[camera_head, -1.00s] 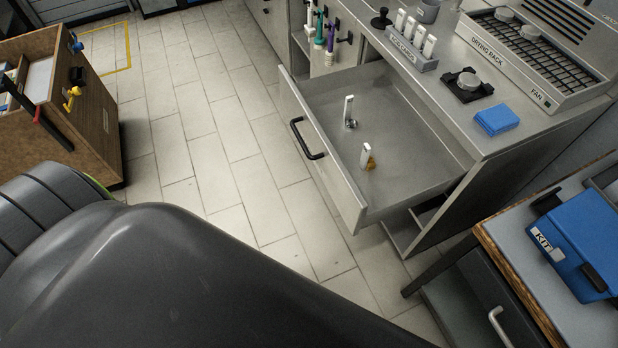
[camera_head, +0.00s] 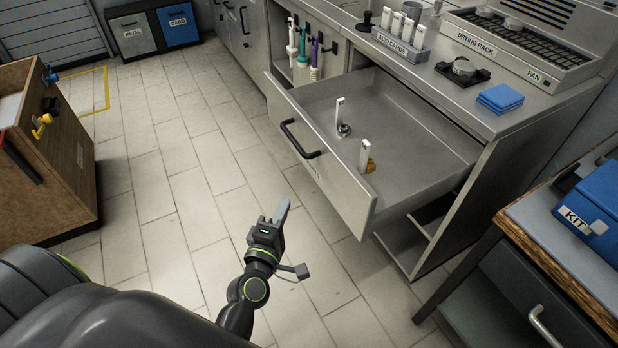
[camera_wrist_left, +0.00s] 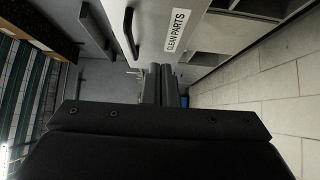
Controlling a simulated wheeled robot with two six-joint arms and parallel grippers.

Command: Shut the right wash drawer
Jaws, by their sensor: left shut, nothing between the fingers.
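The open drawer's grey front panel (camera_head: 335,185) with its black handle (camera_head: 299,140) stands far out from the steel counter in the head view. Inside the drawer (camera_head: 415,165) two small white-tagged pieces (camera_head: 341,115) (camera_head: 364,155) stand on its floor. My left gripper (camera_head: 282,210) is shut and empty, in front of and below the drawer front in the picture, apart from it. The left wrist view shows my shut fingers (camera_wrist_left: 165,75) below a panel with a black handle (camera_wrist_left: 131,35) and a label ending in "PARTS" (camera_wrist_left: 177,30). My right gripper is not in view.
The steel counter carries an acid cards holder (camera_head: 402,47), a drying rack (camera_head: 520,45) and a blue cloth (camera_head: 500,98). A wooden cabinet (camera_head: 50,180) stands left, a table with a blue kit box (camera_head: 590,215) right. The tiled floor (camera_head: 180,190) between is clear.

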